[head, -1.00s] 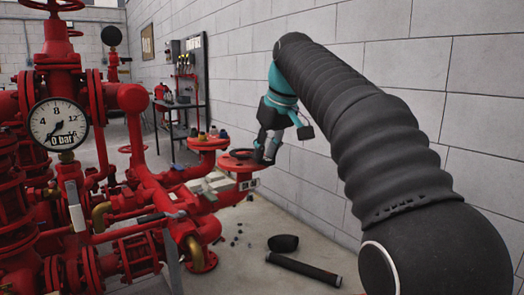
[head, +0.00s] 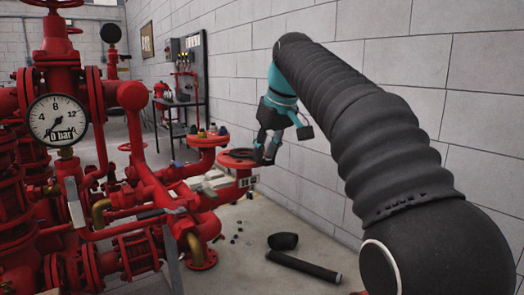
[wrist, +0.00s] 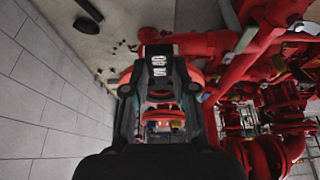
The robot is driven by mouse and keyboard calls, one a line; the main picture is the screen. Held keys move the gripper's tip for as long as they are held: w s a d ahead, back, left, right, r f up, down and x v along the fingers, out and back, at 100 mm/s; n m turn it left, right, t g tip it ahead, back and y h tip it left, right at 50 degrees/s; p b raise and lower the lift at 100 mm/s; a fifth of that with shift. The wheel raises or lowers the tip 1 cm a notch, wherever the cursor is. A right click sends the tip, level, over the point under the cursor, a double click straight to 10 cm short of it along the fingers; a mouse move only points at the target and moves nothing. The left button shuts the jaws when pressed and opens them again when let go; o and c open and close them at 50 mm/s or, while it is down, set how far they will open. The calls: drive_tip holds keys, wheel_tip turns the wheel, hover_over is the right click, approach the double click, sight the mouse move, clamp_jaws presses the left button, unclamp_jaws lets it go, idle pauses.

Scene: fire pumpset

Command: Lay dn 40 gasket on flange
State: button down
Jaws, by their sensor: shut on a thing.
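A red flange (head: 228,162) faces up on the pipework at the picture's middle in the head view, with a small white-marked tag (head: 249,182) on its near side. A thin dark ring, apparently the gasket (head: 241,154), shows over the flange beside my fingertips. My gripper (head: 266,158) points down at the flange's right side and is shut on the gasket. I cannot tell whether the gasket touches the flange. In the wrist view my gripper (wrist: 161,78) is over the red flange (wrist: 125,77), whose rim shows on both sides; the fingers hide most of the gasket.
A second red flange (head: 207,139) stands just behind, with small items on it. Dense red pipework with a pressure gauge (head: 57,121) fills the left. A block wall (head: 320,180) is close on the right. A black tube (head: 304,267) and a dark bowl-like piece (head: 283,241) lie on the floor.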

drive_tip(key=shift+f, duration=0.3)
drive_tip(key=c, duration=0.9)
unclamp_jaws()
drive_tip(key=shift+o, duration=0.2)
drive_tip(key=v, duration=1.2)
drive_tip(key=shift+a+r, duration=0.1)
drive_tip(key=shift+a, duration=0.05)
